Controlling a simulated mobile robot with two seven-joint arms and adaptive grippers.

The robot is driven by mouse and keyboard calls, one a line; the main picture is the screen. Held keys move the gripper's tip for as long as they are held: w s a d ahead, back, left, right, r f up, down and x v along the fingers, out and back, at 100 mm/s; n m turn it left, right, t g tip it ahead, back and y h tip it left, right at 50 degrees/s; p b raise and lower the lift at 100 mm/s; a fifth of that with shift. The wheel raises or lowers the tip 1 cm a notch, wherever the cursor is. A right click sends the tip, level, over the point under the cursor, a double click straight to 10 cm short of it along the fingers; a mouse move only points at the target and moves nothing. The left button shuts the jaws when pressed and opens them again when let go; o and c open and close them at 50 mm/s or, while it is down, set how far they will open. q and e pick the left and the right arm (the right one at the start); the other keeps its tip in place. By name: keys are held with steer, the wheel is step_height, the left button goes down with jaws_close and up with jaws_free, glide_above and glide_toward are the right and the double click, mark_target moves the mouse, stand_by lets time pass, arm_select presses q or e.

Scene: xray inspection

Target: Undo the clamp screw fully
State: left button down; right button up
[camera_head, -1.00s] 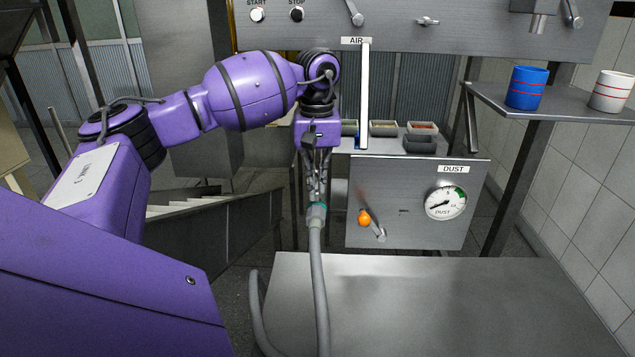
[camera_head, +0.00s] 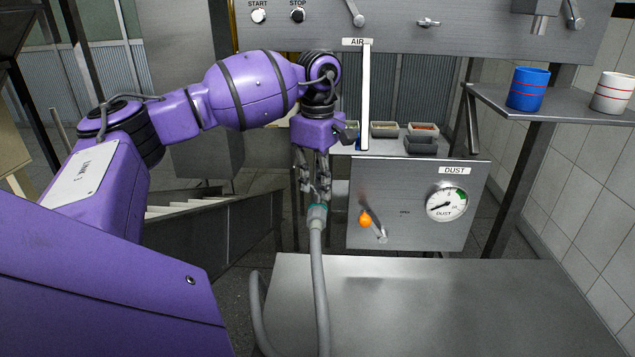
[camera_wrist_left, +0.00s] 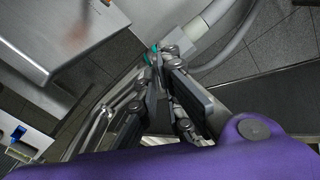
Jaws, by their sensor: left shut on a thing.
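My left gripper (camera_head: 317,196) points down at the end of a grey hose (camera_head: 319,275) in the head view. A teal clamp (camera_head: 323,209) sits around the hose's top end. The fingers are shut at the clamp, on what appears to be its screw; the screw itself is hidden between the fingertips. In the left wrist view the fingertips (camera_wrist_left: 163,55) meet beside a sliver of teal clamp (camera_wrist_left: 151,49), with the light grey hose cuff (camera_wrist_left: 196,27) just beyond. My right gripper is in neither view.
A steel table (camera_head: 440,300) stands in front, its top clear. Right of the gripper is the DUST panel (camera_head: 400,185) with a gauge (camera_head: 446,204) and an orange-knobbed lever (camera_head: 366,220). A shelf (camera_head: 560,105) holds a blue cup (camera_head: 527,90) and a white cup (camera_head: 612,93).

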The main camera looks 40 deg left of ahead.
mark_target(318, 188)
arm_select(q)
steer(key=n, duration=0.5)
steer(key=shift+n, duration=0.4)
stand_by(0.4)
steer(key=c, duration=1.9)
jaws_free()
steer(key=shift+r, duration=0.1)
step_height(318, 188, up, 12)
steer(key=shift+f, duration=0.1)
